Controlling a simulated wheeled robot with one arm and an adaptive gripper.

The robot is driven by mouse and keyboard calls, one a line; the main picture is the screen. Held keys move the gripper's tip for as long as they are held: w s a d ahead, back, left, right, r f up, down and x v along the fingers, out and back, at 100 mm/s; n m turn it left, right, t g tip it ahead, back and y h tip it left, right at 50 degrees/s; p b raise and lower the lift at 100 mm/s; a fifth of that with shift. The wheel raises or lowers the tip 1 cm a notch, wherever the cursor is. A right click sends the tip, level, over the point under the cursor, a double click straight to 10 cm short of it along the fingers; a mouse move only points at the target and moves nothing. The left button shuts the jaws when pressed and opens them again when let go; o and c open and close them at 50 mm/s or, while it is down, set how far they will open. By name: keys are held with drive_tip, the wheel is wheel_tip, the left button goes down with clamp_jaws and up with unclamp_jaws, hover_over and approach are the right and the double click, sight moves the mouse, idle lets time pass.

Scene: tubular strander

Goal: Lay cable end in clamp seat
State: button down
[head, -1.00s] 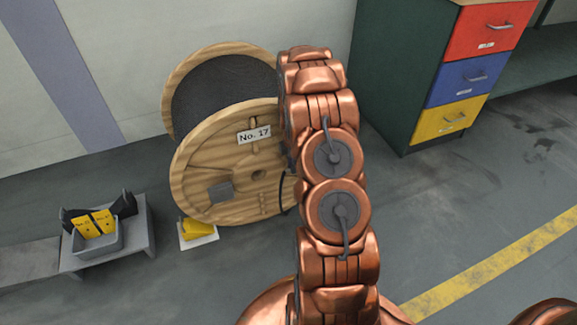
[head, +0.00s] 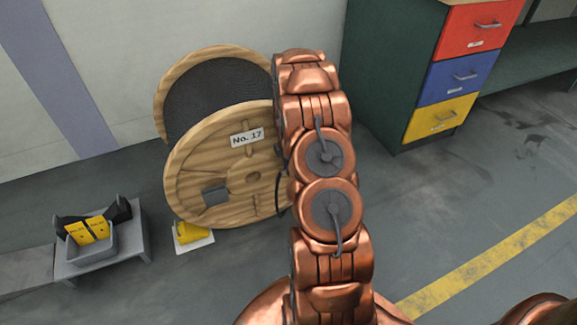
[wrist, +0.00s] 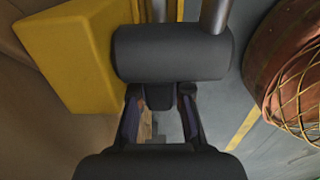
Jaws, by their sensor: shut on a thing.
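A wooden reel (head: 205,175) marked No. 17, wound with dark cable (head: 215,90), stands left of my arm in the head view. A short dark strand (head: 278,195) hangs at its right edge, partly hidden by my arm. A small grey block (head: 215,194) is on the reel's face; I cannot tell whether it is the clamp seat. My gripper (wrist: 160,112) is hidden in the head view. In the wrist view it is shut on a dark piece (wrist: 159,97), apparently the cable end. A dark cylinder (wrist: 170,52) with grey rods lies just beyond.
A yellow block (wrist: 85,50) is close at upper left in the wrist view, and a netted reddish drum (wrist: 290,80) at right. A low grey stand (head: 135,235) holds a grey bin (head: 92,250) with yellow tags. A drawer cabinet (head: 395,75) stands at right. Floor in front is open.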

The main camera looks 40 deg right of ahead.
drive_tip(key=c, duration=1)
unclamp_jaws()
wheel_tip(320, 180, up, 12)
idle(0.4)
